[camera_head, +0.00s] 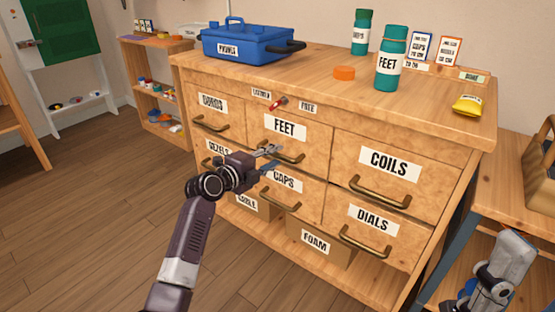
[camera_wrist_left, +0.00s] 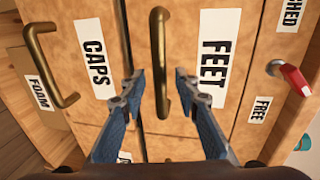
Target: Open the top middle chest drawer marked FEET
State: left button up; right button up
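The FEET drawer (camera_head: 300,143) is the top middle drawer of the wooden chest and looks shut. Its bronze bar handle (camera_head: 288,157) is below the label and partly hidden by my left gripper (camera_head: 268,153). In the left wrist view the handle (camera_wrist_left: 160,50) stands upright between the two spread blue fingers of my left gripper (camera_wrist_left: 158,88), with a gap on each side. The FEET label (camera_wrist_left: 214,58) is to the right of the handle there. My right gripper (camera_head: 490,285) is at the lower right of the head view, its fingers unclear.
A red-handled latch (camera_head: 278,103) sits above the FEET drawer, beside a FREE label (camera_head: 308,107). The CAPS drawer (camera_head: 290,184) is directly below, shut. A blue toolbox (camera_head: 250,45) and green bottles (camera_head: 390,60) stand on the chest top. Open floor lies in front.

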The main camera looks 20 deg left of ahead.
pick_arm(q)
jog(key=shift+x, duration=1)
grip_shut()
